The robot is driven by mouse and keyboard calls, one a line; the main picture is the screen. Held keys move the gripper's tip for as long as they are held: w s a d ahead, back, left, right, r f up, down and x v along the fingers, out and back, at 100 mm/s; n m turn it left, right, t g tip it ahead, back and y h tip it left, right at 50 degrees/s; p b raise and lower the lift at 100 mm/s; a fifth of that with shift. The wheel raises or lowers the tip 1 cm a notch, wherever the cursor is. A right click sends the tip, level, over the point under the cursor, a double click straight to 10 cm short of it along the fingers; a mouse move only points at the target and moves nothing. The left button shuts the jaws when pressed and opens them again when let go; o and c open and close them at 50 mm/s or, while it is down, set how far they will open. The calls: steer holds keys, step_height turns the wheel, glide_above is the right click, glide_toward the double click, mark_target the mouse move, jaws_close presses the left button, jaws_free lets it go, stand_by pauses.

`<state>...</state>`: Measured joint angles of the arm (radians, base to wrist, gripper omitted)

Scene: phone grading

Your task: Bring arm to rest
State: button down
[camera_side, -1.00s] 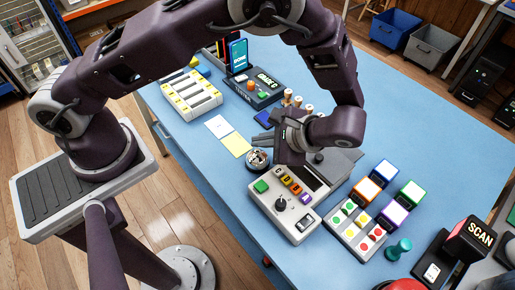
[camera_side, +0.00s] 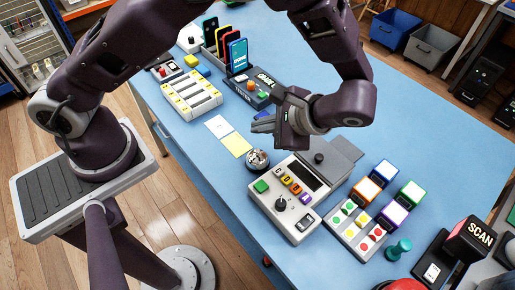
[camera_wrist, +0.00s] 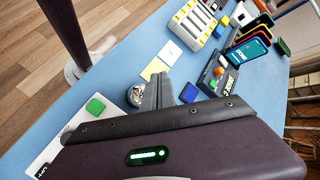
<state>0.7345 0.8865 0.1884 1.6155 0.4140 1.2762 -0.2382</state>
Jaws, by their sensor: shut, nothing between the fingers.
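My arm reaches over the blue table (camera_side: 425,135). My gripper (camera_side: 262,123) hangs above the middle of the table, just behind the grey control box (camera_side: 270,205), with its fingers pointing left. The fingers are together and empty. In the wrist view the closed fingers of my gripper (camera_wrist: 160,82) point up the picture, between a small round metal dish (camera_wrist: 136,95) and a blue pad (camera_wrist: 189,92). A phone with a lit blue screen (camera_side: 238,54) stands in a dock behind my gripper. It also shows in the wrist view (camera_wrist: 247,50).
A white slotted tray (camera_side: 192,97) stands at the back left, with white and yellow cards (camera_side: 235,144) in front. Coloured button cubes (camera_side: 383,172), a green peg (camera_side: 398,250) and a SCAN device (camera_side: 470,240) stand at front right.

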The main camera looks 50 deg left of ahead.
steer(key=s+a+r+n+t+h, duration=0.1)
steer(key=s+a+r+n+h, duration=0.15)
steer(key=r, duration=0.55)
steer(key=s+a+r+n+t+h, duration=0.1)
steer(key=s+a+r+h, duration=0.2)
steer(key=r, duration=0.4)
steer(key=s+a+r+n+t+h, duration=0.1)
steer(key=s+r+n+t+h, duration=0.2)
steer(key=s, duration=0.6)
steer(key=shift+a+r+t, duration=0.25)
steer(key=shift+r+t, duration=0.95)
steer(key=shift+t, duration=0.1)
steer(key=shift+h, duration=0.25)
